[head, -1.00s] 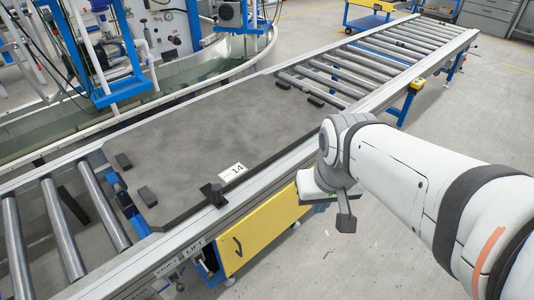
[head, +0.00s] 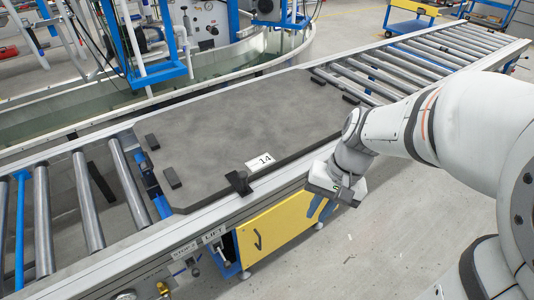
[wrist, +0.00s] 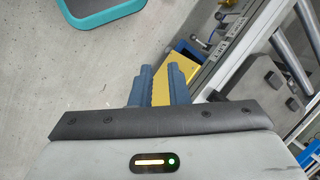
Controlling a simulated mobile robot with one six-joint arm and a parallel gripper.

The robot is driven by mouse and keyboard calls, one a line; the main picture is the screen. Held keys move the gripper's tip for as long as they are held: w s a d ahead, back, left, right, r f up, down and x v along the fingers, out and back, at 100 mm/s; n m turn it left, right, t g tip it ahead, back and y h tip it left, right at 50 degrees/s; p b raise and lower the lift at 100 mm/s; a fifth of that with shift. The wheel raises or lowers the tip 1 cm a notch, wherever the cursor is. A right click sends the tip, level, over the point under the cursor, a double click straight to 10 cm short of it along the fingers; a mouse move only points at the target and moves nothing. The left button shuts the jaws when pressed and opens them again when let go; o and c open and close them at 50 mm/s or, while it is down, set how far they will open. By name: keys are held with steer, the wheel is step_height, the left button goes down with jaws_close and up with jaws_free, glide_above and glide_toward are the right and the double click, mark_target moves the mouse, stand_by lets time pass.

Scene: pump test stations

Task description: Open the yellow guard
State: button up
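The yellow guard (head: 283,226) is a flat panel below the front rail of the conveyor, with a black handle (head: 257,240) near its left end. It looks closed. My gripper (head: 317,208) is in front of the guard's right end, apart from the handle. In the wrist view, the two blue fingers of my gripper (wrist: 160,78) stand a little apart with nothing held between them. Part of the yellow guard (wrist: 187,52) shows beyond and between the fingers; the handle cannot be made out there.
Above the guard is a dark plate (head: 230,125) with a label "14" and black blocks. Metal rollers (head: 85,205) lie to its left and more to its right. STOP and LIFT labels (head: 200,241) are left of the guard.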

mark_target(260, 249)
steer(key=w+a+f+m+g+y+b, duration=0.1)
steer(key=w+a+f+m+y+b, duration=0.25)
steer(key=f, duration=0.45)
steer(key=w+a+f+m+y+b, duration=0.2)
steer(key=w+f+y+b, duration=0.15)
steer(key=f, duration=0.55)
steer(key=w+a+f+m+g+y+b, duration=0.1)
steer(key=w+a+f+m+y+b, duration=0.3)
steer(key=f, duration=0.4)
steer(key=w+d+f+m+t+y+b, duration=0.1)
steer(key=w+f+m+t+b, duration=0.2)
steer(key=f, duration=0.7)
steer(key=w+f+m+t+y+b, duration=0.1)
steer(key=w+f+m+t+b, duration=0.25)
steer(key=f, duration=0.65)
steer(key=w+d+f+m+t+y+b, duration=0.1)
steer(key=w+f+m+t+b, duration=0.2)
steer(key=f, duration=0.7)
steer(key=shift+m, duration=0.4)
steer(key=x, duration=0.2)
steer(key=b+x, duration=0.1)
steer(key=x, duration=0.1)
steer(key=s+x, duration=0.1)
steer(key=x, duration=0.2)
steer(key=shift+a+f, duration=0.1)
steer(key=shift+a, duration=0.1)
steer(key=shift+c, duration=0.4)
jaws_close()
steer(key=shift+s, duration=0.1)
